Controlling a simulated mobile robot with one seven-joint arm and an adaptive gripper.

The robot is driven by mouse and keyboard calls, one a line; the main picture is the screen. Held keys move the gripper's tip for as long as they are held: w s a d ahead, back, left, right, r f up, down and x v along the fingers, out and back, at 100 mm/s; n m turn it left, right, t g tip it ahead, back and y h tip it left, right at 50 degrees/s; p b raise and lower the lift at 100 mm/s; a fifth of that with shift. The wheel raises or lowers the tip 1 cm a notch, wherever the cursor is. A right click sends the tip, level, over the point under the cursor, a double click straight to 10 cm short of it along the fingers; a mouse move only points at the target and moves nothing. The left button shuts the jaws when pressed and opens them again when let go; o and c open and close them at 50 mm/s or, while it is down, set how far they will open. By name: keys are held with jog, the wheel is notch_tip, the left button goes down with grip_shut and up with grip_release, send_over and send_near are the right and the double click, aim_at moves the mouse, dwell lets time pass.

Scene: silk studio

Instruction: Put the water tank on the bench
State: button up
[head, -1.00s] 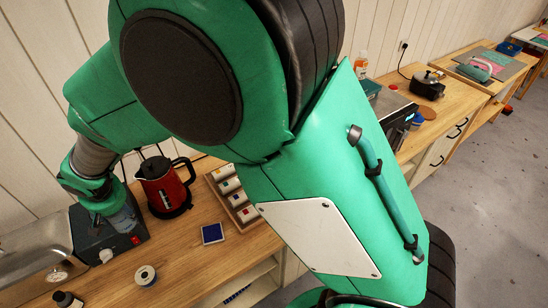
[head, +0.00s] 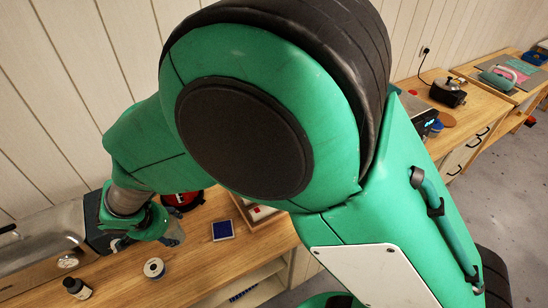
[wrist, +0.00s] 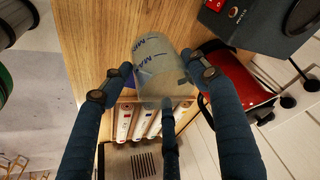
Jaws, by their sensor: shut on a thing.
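My gripper (wrist: 157,72) is shut on the water tank (wrist: 152,52), a clear cylinder with blue MAX marks. In the wrist view its fingers press on the tank's sides. The tank appears to be held above the wooden bench (wrist: 93,35). In the head view my gripper (head: 165,232) hangs over the bench (head: 205,265) beside the dark box, and the hand mostly hides the tank.

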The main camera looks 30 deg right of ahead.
jog(key=s+d+f+m+g+h+b, duration=0.1)
jog(key=s+d+f+m+g, duration=0.1)
jog(key=s+d+f+m, duration=0.3)
jog(key=s+d+m, duration=0.3)
jog(key=m, duration=0.1)
jog(key=shift+s+d+f+g+h, duration=0.2)
jog(key=shift+s+f+g+h, duration=0.2)
jog(key=shift+w, duration=0.1)
jog(key=w+a, duration=0.2)
jog(key=w, duration=0.5)
jog(key=w+a+f, duration=0.1)
jog(key=w+a, duration=0.2)
jog(key=w, duration=0.5)
jog(key=shift+a+f, duration=0.2)
jog(key=shift+f, duration=0.05)
jog(key=shift+f, duration=0.1)
jog(key=shift+f, duration=1.65)
jog(key=shift+f, duration=0.15)
